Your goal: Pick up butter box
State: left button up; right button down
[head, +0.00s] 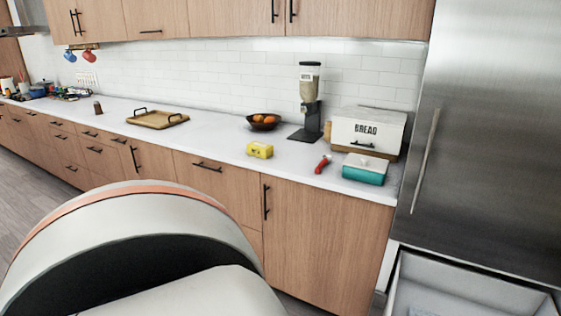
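A teal box with a white lid (364,168) stands on the counter farther right, in front of the bread box. No readable label shows which of the two is the butter box. Both rest on the counter with nothing holding them. Neither of my grippers is in the head view.
A red-handled object (323,164), a bread box (367,131), a dispenser (308,105) and a fruit bowl (263,121) are nearby. A wooden tray (158,119) lies left. An open white-lined drawer (465,290) sits below the fridge (490,130). A rounded pale shape blocks the lower left.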

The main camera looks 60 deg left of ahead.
aim_at(264, 150)
jog(key=k+u, duration=0.1)
jog(key=u, duration=2)
jog(key=i+j+z, duration=0.65)
jog(key=i+j, duration=0.35)
jog(key=j, duration=0.1)
